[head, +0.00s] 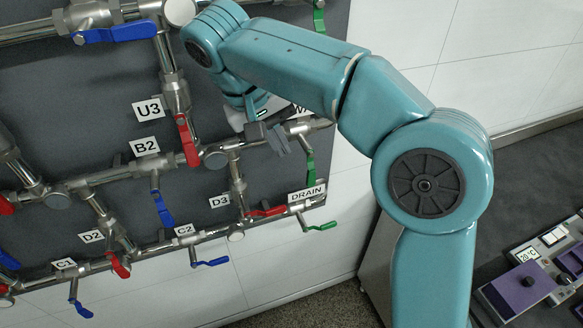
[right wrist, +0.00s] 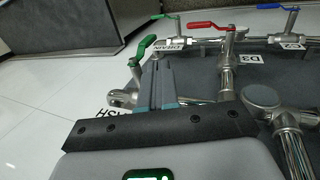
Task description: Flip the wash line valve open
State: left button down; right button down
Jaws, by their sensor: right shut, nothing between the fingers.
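The wash line valve's green handle (head: 310,167) hangs down from its horizontal pipe, roughly square to it, under a label of which only "WA" shows. The rest of that label is hidden by my right arm. The handle also shows in the right wrist view (right wrist: 146,46), just beyond my fingertips. My right gripper (head: 281,140) is shut and empty, over the pipe just left of the handle. In the right wrist view its fingers (right wrist: 157,82) point toward the handle; I cannot tell whether they touch it. My left gripper is in neither view.
The drain valve's green handle (head: 322,226) lies below, beside the red D3 handle (head: 267,211). The U3 red handle (head: 187,140) and B2 blue handle (head: 164,209) are to the left. A purple-topped device (head: 522,288) is at lower right. White tiled wall right of the panel is bare.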

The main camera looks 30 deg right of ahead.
aim_at(311, 178)
jog(key=x, duration=1)
dwell(0.4)
jog(key=shift+a, duration=0.1)
